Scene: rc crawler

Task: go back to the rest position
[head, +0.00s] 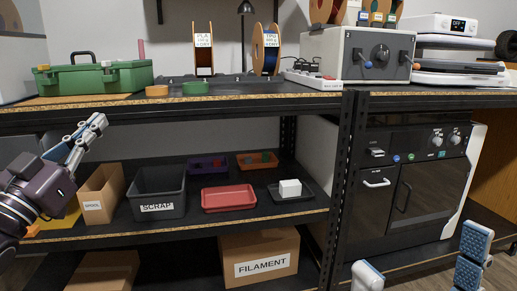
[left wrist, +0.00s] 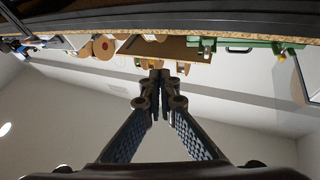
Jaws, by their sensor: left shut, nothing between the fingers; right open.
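My left gripper (head: 98,122) is at the left of the head view, raised in front of the shelf unit, just below the top shelf's front edge. Its fingers are together and hold nothing. In the left wrist view the fingertips (left wrist: 160,76) meet at the centre, with the shelf edge and bench-top items beyond. My right gripper (head: 421,258) is at the bottom right corner of the head view, in front of the cabinet. Its two fingers stand wide apart and nothing shows between them. The rest of the right arm is out of view.
The top shelf (head: 250,96) holds a green case (head: 110,78), filament spools and a grey power unit (head: 345,58). Below stand a cardboard box (head: 108,185), a scrap bin (head: 160,185) and a red tray (head: 229,199). A dark cabinet (head: 400,200) stands right.

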